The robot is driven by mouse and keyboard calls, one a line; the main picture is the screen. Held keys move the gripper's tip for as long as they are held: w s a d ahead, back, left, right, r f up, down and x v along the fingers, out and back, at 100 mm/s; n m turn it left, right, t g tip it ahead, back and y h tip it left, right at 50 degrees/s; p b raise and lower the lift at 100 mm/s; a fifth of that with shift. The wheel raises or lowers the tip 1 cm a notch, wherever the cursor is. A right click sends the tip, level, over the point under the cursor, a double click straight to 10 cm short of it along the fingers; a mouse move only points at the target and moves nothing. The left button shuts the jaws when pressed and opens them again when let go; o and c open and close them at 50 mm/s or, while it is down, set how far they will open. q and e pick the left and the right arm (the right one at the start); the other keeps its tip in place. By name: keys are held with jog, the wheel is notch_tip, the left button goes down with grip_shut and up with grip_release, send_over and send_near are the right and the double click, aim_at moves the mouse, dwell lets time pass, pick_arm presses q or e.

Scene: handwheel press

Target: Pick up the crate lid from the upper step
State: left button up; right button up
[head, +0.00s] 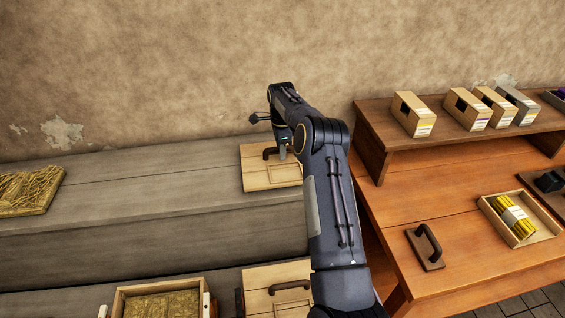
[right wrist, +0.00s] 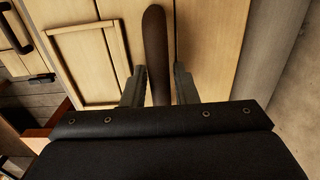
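The crate lid (head: 256,178) is a pale wooden panel with a dark bar handle (head: 268,153), lying on the grey upper step near its right end. My right gripper (head: 283,151) is down at the handle. In the right wrist view the gripper (right wrist: 160,84) has one finger on each side of the handle (right wrist: 154,40), with a narrow gap on the right finger's side; the left finger is very near the bar. The lid's boards (right wrist: 205,45) lie beneath. My right forearm hides the lid's right edge. My left gripper is not in view.
A second lid (head: 262,276) with a dark handle lies on the lower step beside an open crate (head: 118,304). A straw-filled tray (head: 30,190) lies at the upper step's left. To the right, a brown bench (head: 400,205) carries boxes on a shelf (head: 375,125). The middle upper step is clear.

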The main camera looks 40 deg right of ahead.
grip_shut()
jog(key=shift+r, duration=0.2)
